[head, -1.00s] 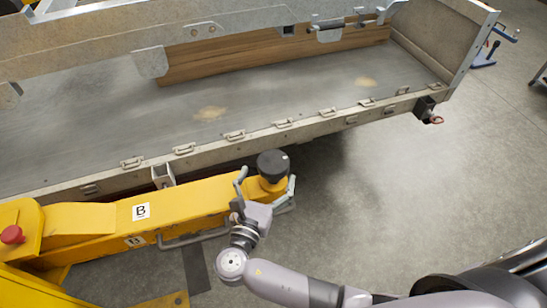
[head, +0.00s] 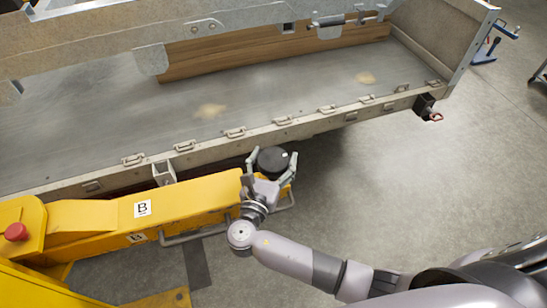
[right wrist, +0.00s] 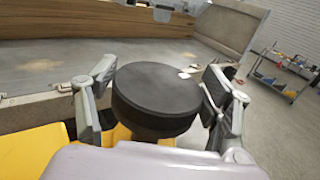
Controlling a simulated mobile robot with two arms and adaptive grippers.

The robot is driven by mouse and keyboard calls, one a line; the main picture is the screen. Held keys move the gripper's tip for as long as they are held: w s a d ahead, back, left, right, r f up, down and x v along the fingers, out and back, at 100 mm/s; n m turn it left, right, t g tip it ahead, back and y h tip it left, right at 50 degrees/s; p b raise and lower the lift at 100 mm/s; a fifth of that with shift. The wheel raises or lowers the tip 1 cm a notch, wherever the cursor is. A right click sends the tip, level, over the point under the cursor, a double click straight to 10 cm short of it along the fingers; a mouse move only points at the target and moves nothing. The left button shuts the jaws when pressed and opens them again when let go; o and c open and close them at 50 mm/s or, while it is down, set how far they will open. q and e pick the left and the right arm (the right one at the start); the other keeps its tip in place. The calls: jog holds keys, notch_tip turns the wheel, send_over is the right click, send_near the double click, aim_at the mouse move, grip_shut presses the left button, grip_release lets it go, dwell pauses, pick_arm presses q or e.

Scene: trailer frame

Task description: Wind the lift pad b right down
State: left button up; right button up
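The pad sits just beside the trailer's lower edge. My right gripper (head: 271,162) is at the pad with its fingers spread on either side of it. In the right wrist view the black pad (right wrist: 156,95) lies between the two fingers, with a small white mark on its rim. The right finger is close to the pad and a gap shows at the left one; contact is unclear. My left gripper is not in view.
The grey trailer bed (head: 250,100) with its metal side rail stands just behind the pad. A yellow lift post base with a red knob (head: 16,232) is at the left. The concrete floor at right (head: 400,180) is clear.

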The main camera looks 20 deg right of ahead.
jog(key=c, duration=0.7)
jog(key=shift+m+g+h, duration=0.8)
jog(key=shift+h, duration=0.1)
jog(key=o, duration=1.2)
jog(key=v, duration=1.2)
